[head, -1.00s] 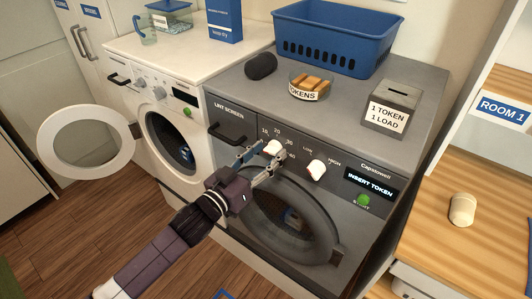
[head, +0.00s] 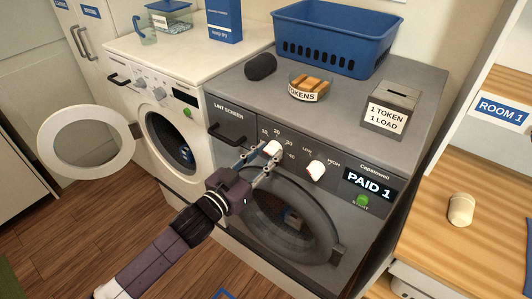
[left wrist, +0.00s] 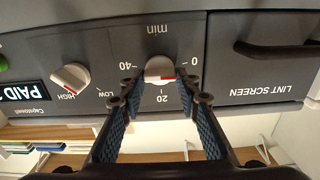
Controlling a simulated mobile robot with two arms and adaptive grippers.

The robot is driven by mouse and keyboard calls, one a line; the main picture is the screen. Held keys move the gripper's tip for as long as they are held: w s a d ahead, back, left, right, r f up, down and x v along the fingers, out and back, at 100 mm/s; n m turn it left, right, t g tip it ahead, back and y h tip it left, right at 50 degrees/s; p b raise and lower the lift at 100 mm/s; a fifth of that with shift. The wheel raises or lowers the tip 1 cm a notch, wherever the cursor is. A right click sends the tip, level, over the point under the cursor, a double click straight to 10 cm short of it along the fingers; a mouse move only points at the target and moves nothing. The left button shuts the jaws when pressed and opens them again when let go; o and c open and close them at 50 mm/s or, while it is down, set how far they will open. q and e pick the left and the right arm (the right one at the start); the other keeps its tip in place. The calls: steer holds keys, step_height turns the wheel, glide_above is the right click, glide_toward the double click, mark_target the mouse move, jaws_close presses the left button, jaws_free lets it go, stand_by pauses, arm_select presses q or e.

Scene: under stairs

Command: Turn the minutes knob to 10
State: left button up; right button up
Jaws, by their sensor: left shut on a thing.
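The minutes knob (head: 272,148) is white with a red mark, on the grey dryer's front panel (head: 233,129). The display (head: 369,185) reads PAID 1. My right gripper is not in view.
A LOW–HIGH knob (head: 316,170) and a green start button (head: 362,201) sit to the right on the panel. The lint screen handle (head: 227,136) is to the left. The round dryer door (head: 290,225) lies below. A white washer (head: 165,110) with an open door stands left.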

arm_select(q)
steer(key=m, duration=0.3)
steer(key=shift+d+m+p, duration=0.1)
steer(key=shift+m+p, duration=0.2)
steer(key=shift+p, duration=0.1)
steer(key=shift+m, duration=1.9)
steer(key=o, duration=1.2)
steer(key=shift+s, duration=0.1)
steer(key=shift+c, duration=0.2)
steer(key=shift+s+a+f, duration=0.2)
steer(key=shift+s+a, duration=0.1)
steer(key=shift+s, duration=0.1)
steer(key=v, duration=1.1)
steer(key=shift+r, duration=0.15)
